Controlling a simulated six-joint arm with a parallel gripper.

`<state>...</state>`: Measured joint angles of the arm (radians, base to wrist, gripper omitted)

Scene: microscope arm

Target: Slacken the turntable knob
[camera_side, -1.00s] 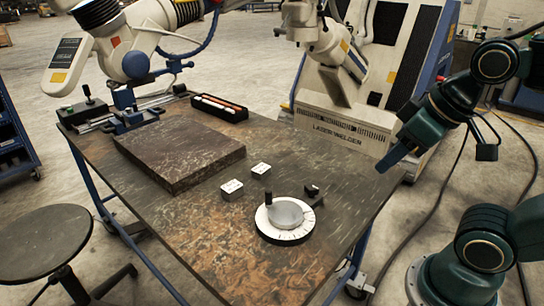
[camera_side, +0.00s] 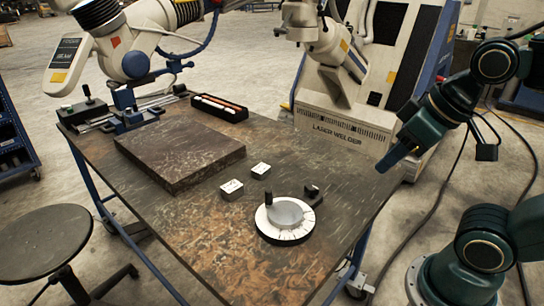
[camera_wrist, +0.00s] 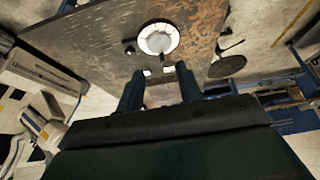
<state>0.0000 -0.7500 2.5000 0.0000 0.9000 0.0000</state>
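The turntable (camera_side: 284,232) stands near the front edge of the table, a white graduated dial with a grey raised centre. A black upright peg (camera_side: 268,198) rises at its rim. A small dark block with a black top (camera_side: 312,190) sits just behind right of the dial; I cannot tell which of these is the knob. In the wrist view the turntable (camera_wrist: 158,38) is beyond my fingers, with a dark knob-like piece (camera_wrist: 130,50) to its left. My gripper (camera_wrist: 159,72) has its two fingers apart with nothing between. In the side view my gripper (camera_side: 390,158) hovers right of the table, apart from the turntable.
Two small white-topped blocks (camera_side: 232,189) (camera_side: 261,170) lie behind left of the dial. A dark stone slab (camera_side: 178,155) and a tray of tubes (camera_side: 219,108) are farther back. A laser welder (camera_side: 340,132) stands behind the table. The tabletop front is clear.

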